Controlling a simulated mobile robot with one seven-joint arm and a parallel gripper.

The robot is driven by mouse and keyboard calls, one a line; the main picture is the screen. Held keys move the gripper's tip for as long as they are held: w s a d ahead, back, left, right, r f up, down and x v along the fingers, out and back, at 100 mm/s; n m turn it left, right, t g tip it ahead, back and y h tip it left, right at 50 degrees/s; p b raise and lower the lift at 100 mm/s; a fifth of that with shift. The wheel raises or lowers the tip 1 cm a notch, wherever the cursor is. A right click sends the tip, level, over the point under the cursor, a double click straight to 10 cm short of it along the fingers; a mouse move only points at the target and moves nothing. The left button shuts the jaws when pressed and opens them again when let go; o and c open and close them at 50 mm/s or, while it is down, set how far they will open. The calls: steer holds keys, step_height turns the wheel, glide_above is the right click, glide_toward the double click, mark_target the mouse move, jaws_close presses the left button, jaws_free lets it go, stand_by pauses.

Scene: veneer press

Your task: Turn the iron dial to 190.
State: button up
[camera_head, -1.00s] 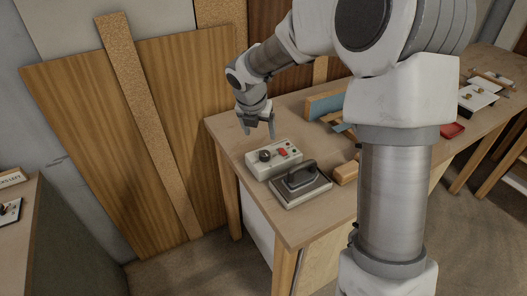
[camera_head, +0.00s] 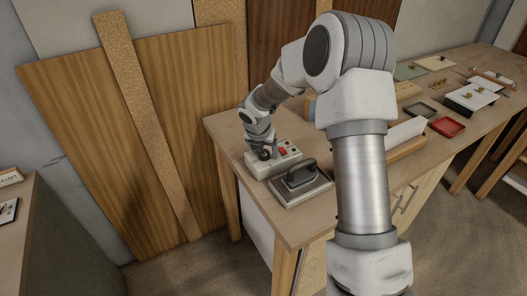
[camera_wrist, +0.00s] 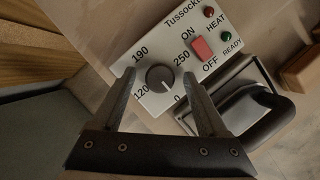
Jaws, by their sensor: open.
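The iron dial (camera_wrist: 159,78) is a dark round knob on a pale control box (camera_wrist: 150,50). Labels 0, 120, 190 and 250 ring it. A small light mark shows on its lower right, toward the 0, but is too small to read surely. My gripper (camera_wrist: 160,75) is open, one fingertip on each side of the dial, with visible space between fingers and knob. In the head view, my gripper (camera_head: 268,152) is down at the box (camera_head: 284,163), partly hiding the dial.
A red ON/OFF switch (camera_wrist: 201,48) and the HEAT (camera_wrist: 209,13) and READY (camera_wrist: 227,36) lights sit beside the dial. The iron (camera_head: 301,177) stands on its plate close by. Bare bench lies left of the box.

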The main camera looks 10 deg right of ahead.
steer(key=shift+c, duration=0.4)
jaws_close()
